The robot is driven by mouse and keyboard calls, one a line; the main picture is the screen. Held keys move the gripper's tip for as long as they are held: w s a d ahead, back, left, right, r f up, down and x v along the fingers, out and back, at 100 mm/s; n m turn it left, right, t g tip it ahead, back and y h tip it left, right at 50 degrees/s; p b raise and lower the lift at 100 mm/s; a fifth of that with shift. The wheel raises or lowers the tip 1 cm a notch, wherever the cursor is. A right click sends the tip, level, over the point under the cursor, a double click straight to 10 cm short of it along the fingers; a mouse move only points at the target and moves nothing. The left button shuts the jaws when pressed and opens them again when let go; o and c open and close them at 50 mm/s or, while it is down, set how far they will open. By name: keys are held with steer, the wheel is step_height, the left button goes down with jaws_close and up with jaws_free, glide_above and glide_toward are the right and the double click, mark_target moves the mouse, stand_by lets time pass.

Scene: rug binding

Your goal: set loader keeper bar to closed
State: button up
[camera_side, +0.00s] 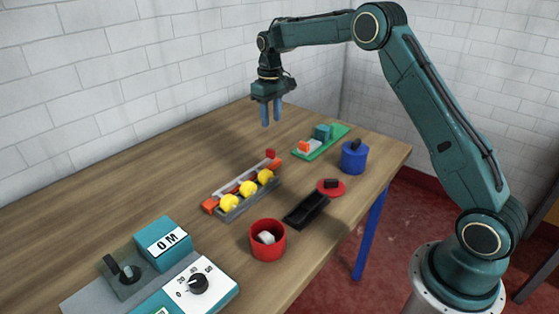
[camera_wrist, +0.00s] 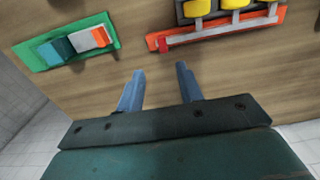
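The loader (camera_side: 233,207) is a grey rack on the table with orange end pieces and several yellow spools; it also shows in the wrist view (camera_wrist: 185,20), cut off at the top edge. Its keeper bar (camera_side: 246,177) is a pale grey bar along the rack's back side, beside the spools, with a red knob (camera_side: 270,153) at its far end. In the wrist view the bar (camera_wrist: 222,29) lies along the orange strip, the knob (camera_wrist: 163,42) at its left end. My gripper (camera_side: 271,120) is open and empty, pointing down above the table behind the loader; its blue fingers are apart in the wrist view (camera_wrist: 160,70).
A green tray (camera_side: 333,143) with blocks lies right of the loader. A blue pot (camera_side: 354,160), red lid (camera_side: 330,188), black tray (camera_side: 305,210) and red cup (camera_side: 267,245) stand in front. A dial panel (camera_side: 205,285) is near left. The table behind the loader is clear.

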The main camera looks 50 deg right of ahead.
step_height(320, 180, up, 3)
stand_by(0.3)
steer(key=s+a+r+t, duration=0.1)
steer(key=s+a+r, duration=0.3)
steer(key=s+r, duration=0.4)
steer(key=s+a+r+t, duration=0.2)
steer(key=s+a+r, duration=0.3)
steer(key=s, duration=0.5)
steer(key=s+a+f+t, duration=0.1)
steer(key=s+f, duration=0.1)
steer(key=s, duration=0.8)
steer(key=s+a+f+t, duration=0.1)
steer(key=s+a+f, duration=0.1)
steer(key=s, duration=0.8)
steer(key=shift+s+t, duration=0.3)
steer(key=shift+s, duration=0.05)
